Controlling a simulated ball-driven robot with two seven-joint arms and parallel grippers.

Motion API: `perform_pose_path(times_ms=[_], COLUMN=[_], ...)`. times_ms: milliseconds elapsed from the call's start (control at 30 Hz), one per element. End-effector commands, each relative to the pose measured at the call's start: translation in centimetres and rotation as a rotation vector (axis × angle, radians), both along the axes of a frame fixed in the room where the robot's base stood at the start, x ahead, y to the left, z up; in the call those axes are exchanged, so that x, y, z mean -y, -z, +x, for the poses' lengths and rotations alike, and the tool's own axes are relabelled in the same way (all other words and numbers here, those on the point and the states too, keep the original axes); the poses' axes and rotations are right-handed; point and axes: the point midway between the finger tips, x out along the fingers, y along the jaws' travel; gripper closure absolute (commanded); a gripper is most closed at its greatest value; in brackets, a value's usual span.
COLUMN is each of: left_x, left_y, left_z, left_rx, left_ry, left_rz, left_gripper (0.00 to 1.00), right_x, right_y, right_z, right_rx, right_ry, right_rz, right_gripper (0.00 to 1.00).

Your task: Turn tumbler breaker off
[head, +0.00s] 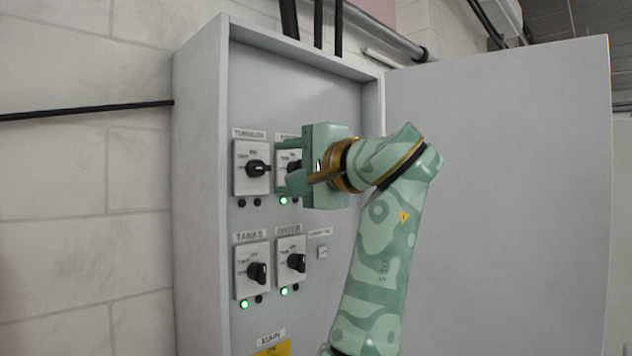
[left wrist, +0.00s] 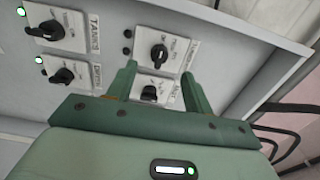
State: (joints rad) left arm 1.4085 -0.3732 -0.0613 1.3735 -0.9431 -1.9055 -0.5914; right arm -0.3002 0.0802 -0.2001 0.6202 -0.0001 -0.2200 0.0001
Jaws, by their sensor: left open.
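The tumbler breaker (head: 240,178) is the top-left switch panel in the grey cabinet. Its black knob (head: 258,168) lies sideways in the head view, and both small lamps under it look dark. It also shows in the left wrist view (left wrist: 172,42), just beyond the fingertips. My left gripper (head: 284,180) is open in front of the top-right breaker panel (head: 283,160), right of the tumbler knob, and partly hides that panel. In the left wrist view, the left gripper's fingers (left wrist: 160,70) are spread with nothing seen held. My right gripper is not in view.
Below are the tanks breaker (head: 246,280) and another breaker (head: 285,268), each with a green lamp lit. A yellow main panel (head: 273,349) is at the bottom. The open cabinet door (head: 500,180) stands to the right. The cabinet's side frame (head: 222,110) is left of the tumbler.

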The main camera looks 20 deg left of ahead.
Motion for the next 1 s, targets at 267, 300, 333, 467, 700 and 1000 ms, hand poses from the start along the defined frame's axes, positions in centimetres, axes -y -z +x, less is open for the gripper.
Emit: perform_pose_path(times_ms=[267, 300, 333, 467, 700, 1000], left_x=[5.2, 5.6, 5.9, 6.4, 6.4, 6.8], left_y=[0.0, 0.0, 0.0, 0.0, 0.0, -0.4], left_z=[-2.2, -2.3, -2.4, -2.7, -2.7, -1.8], left_rx=[-0.001, 0.0, 0.0, -0.001, -0.001, 0.061], left_ry=[-0.001, -0.001, 0.0, -0.001, -0.001, 0.05], left_rz=[0.001, 0.0, 0.0, 0.0, -0.001, -0.004], left_gripper=[0.49, 0.49, 0.49, 0.49, 0.49, 0.49], right_x=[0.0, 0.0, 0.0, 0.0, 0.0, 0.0], right_y=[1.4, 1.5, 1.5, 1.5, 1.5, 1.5], right_z=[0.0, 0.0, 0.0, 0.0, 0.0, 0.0], right_rx=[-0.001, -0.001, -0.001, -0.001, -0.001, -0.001], right_ry=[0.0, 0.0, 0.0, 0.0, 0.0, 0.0], right_rz=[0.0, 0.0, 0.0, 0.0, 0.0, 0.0], right_gripper=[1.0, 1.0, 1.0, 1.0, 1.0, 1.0])
